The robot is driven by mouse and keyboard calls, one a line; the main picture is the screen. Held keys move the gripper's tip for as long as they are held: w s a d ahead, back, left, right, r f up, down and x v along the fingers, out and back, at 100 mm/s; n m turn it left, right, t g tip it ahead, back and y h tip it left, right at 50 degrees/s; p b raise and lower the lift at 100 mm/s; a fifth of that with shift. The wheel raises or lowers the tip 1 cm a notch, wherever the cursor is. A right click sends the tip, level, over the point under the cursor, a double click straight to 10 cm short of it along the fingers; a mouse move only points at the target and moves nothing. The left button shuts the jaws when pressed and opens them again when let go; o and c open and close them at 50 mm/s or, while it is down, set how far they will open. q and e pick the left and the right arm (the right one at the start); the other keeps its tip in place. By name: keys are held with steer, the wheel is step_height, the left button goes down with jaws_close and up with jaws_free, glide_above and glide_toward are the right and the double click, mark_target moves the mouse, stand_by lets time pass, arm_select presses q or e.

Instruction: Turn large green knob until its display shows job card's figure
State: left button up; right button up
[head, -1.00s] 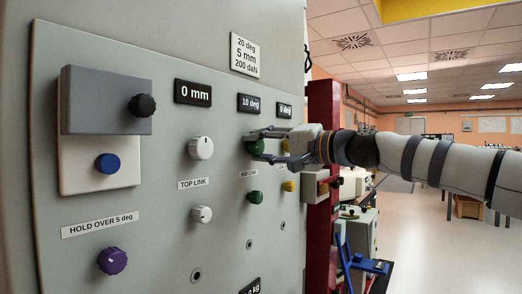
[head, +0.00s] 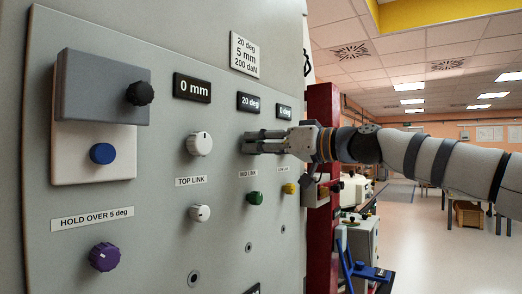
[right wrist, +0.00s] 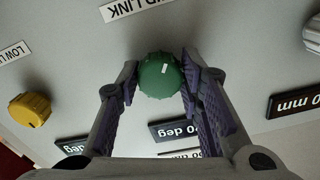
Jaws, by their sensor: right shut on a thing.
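The large green knob (right wrist: 160,76) shows in the right wrist view between the two fingers of my right gripper (right wrist: 160,72), with its white mark tilted. In the head view the right gripper (head: 248,142) reaches in from the right, shut on this knob, and its fingers hide it. The display (head: 249,102) above the knob reads 20 deg. The job card (head: 244,54), at the panel's top, reads 20 deg, 5 mm, 200 daN. My left gripper is not in view.
White knobs (head: 199,143), a small green knob (head: 255,198), a yellow knob (head: 290,188) and a purple knob (head: 104,256) stick out nearby. A grey box (head: 92,88) covers part of a white plate at left. A red post (head: 322,160) stands right of the panel.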

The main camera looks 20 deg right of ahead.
steer(key=shift+r+n, duration=0.15)
steer(key=shift+n, duration=0.85)
steer(key=shift+d, duration=0.1)
steer(key=o, duration=1.2)
steer(key=shift+c, duration=0.2)
steer(key=v, duration=1.2)
